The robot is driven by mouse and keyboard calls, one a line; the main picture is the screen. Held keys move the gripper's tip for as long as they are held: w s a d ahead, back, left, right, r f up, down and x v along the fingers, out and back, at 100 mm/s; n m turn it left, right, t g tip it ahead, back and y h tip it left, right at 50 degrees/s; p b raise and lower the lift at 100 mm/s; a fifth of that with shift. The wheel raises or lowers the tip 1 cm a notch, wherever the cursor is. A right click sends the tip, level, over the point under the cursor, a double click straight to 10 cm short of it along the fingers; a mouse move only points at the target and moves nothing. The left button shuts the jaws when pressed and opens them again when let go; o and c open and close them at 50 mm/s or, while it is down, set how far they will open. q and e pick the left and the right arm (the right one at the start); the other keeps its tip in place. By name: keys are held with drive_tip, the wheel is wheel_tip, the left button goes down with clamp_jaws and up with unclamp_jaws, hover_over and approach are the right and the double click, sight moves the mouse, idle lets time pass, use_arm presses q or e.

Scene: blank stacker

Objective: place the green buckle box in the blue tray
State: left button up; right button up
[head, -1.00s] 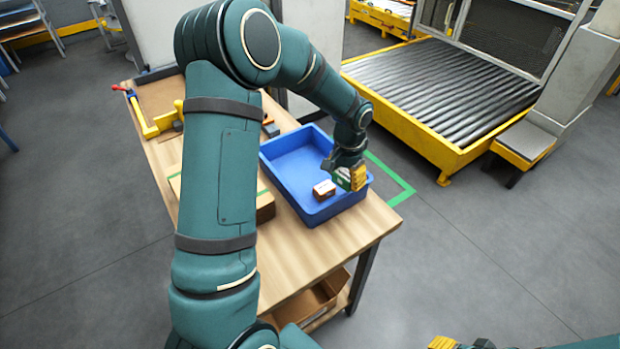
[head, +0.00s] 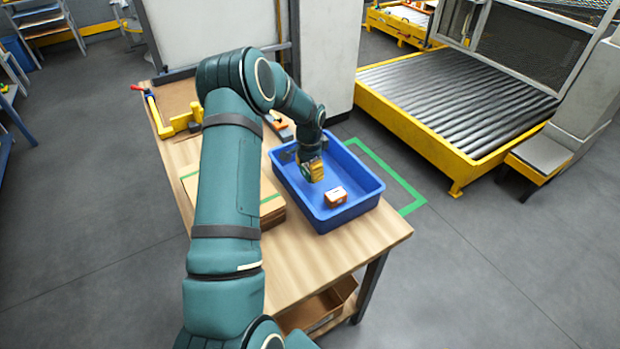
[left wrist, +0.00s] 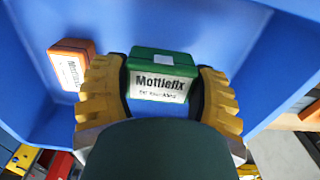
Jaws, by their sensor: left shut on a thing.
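The blue tray (head: 352,215) sits on the wooden workbench. My left gripper (head: 313,170), with yellow fingers, is over the tray's left-middle part. In the left wrist view the green buckle box (left wrist: 163,66) with a white "Mottlefix" label is between the fingers (left wrist: 162,85), which are shut on it. The blue tray (left wrist: 190,20) lies behind it. In the head view the fingers mostly hide the green box, and I cannot tell whether it touches the tray floor. My right gripper is not in view.
An orange-and-white box (head: 336,196) lies in the tray near its front and also shows in the left wrist view (left wrist: 72,66). Cardboard (head: 272,208) lies left of the tray. A yellow tool (head: 180,124) lies at the back. The bench's front right (head: 375,240) is clear.

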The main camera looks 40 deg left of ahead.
sight(309, 177)
use_arm(q)
wheel_tip(309, 177, down, 4)
drive_tip(key=shift+r, duration=0.25)
drive_tip(key=shift+r, duration=0.1)
drive_tip(key=o, duration=1.3)
drive_tip(key=shift+r, duration=0.15)
wheel_tip(309, 177, up, 12)
drive_tip(key=shift+f+p, duration=0.15)
drive_tip(key=shift+p, duration=0.3)
